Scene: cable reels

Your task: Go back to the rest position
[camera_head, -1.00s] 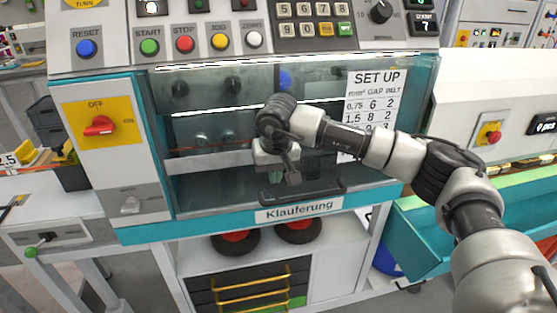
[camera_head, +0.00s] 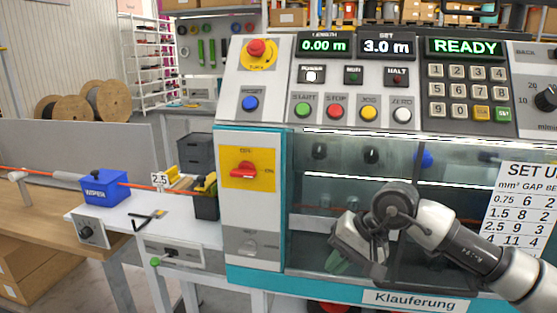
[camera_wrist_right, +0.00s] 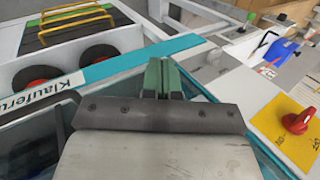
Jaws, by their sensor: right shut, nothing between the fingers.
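My right gripper (camera_head: 340,265) is in front of the clear window (camera_head: 320,200) of the cable machine, above the label "Klauferung" (camera_head: 415,300). Its arm comes in from the lower right. In the right wrist view its green fingertips (camera_wrist_right: 163,80) are together with nothing between them. They hang over the machine's teal front edge (camera_wrist_right: 140,62). Whether the gripper touches the window cannot be told. My left gripper is not in view.
The control panel (camera_head: 330,75) shows "READY", 0.00 m and 3.0 m. A red rotary switch (camera_head: 243,170) is left of the window. A side table holds a blue block (camera_head: 105,188) with an orange cable. Wooden reels (camera_head: 110,98) stand at the back left.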

